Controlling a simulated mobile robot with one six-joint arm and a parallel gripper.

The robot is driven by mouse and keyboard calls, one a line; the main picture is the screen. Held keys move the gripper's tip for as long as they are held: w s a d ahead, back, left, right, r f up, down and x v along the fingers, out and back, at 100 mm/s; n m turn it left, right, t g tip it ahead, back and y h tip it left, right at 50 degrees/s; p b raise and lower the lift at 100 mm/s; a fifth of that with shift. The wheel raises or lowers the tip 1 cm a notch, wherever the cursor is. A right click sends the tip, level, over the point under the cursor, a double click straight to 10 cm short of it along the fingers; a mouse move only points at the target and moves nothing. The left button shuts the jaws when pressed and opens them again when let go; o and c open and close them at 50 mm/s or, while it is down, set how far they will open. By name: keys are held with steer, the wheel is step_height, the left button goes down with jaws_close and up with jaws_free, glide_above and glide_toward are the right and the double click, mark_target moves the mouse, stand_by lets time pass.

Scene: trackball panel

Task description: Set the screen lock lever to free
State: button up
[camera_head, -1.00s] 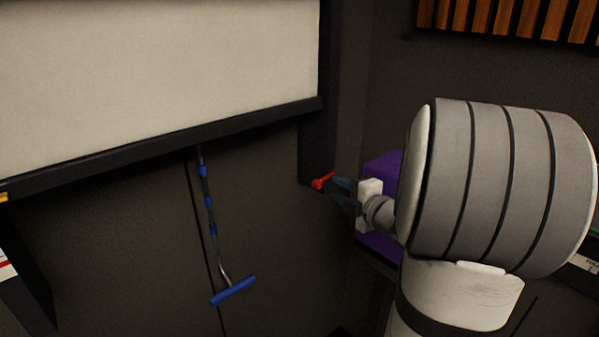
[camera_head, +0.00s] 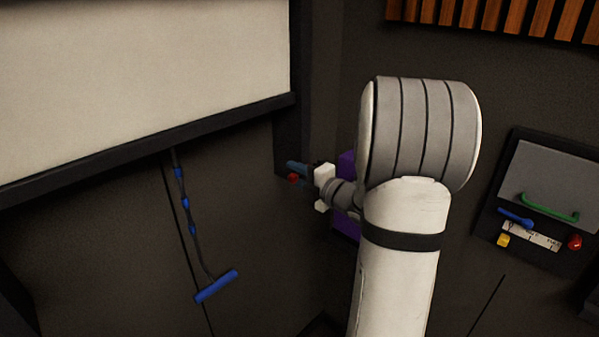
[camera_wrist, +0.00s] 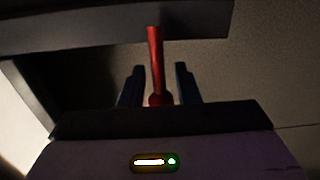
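The red screen lock lever (camera_wrist: 155,58) hangs from the dark frame in the wrist view, its rounded end low in the picture. In the head view only a small red part of it (camera_head: 293,178) shows by the fingertips. My gripper (camera_wrist: 159,85) has its two blue-grey fingers apart, one on each side of the lever, with gaps visible between finger and lever. In the head view my gripper (camera_head: 298,173) is at the dark post right of the pale screen (camera_head: 140,80). The lever's base and any position marks are not readable.
A strap with a blue handle (camera_head: 217,286) hangs below the screen. A panel at right holds a green handle (camera_head: 550,208), a blue lever (camera_head: 516,217), a yellow block (camera_head: 503,240) and a red knob (camera_head: 575,242).

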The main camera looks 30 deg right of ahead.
jaws_close()
stand_by(0.6)
